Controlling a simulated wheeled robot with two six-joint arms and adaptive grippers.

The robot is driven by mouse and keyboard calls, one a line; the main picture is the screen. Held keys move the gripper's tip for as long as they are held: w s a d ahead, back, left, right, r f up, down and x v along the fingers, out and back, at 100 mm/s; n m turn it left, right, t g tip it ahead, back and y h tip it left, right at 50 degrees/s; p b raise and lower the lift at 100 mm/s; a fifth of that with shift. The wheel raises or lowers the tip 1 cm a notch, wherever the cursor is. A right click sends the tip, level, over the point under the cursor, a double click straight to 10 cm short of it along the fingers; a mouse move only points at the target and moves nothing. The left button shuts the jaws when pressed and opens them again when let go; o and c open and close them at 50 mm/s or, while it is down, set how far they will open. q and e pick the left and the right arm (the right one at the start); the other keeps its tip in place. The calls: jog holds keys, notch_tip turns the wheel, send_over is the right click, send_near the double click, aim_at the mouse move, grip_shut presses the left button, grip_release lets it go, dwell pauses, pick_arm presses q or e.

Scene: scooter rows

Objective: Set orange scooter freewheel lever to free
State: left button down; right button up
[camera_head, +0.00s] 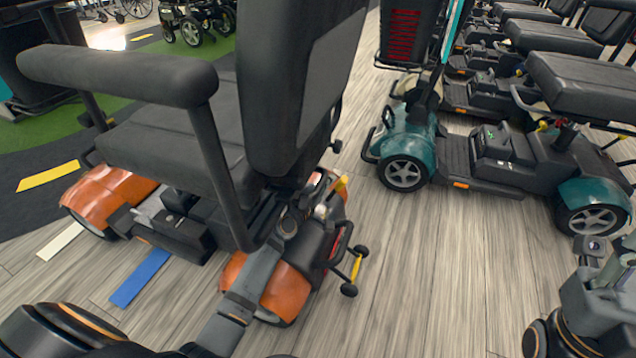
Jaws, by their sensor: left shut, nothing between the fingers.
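The orange scooter (275,290) stands in the left and middle of the head view, with its black seat and armrest towards me.
A teal scooter (592,198) stands to the right, with more scooters in a row behind it. The orange scooter's seat back (305,90) rises close to my left gripper. Small anti-tip wheels (349,289) stick out at its rear. Wooden floor (440,270) is clear between the scooters.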

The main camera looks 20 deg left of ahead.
pick_arm(q)
jog(key=shift+d, duration=0.25)
jog(key=shift+d, duration=0.1)
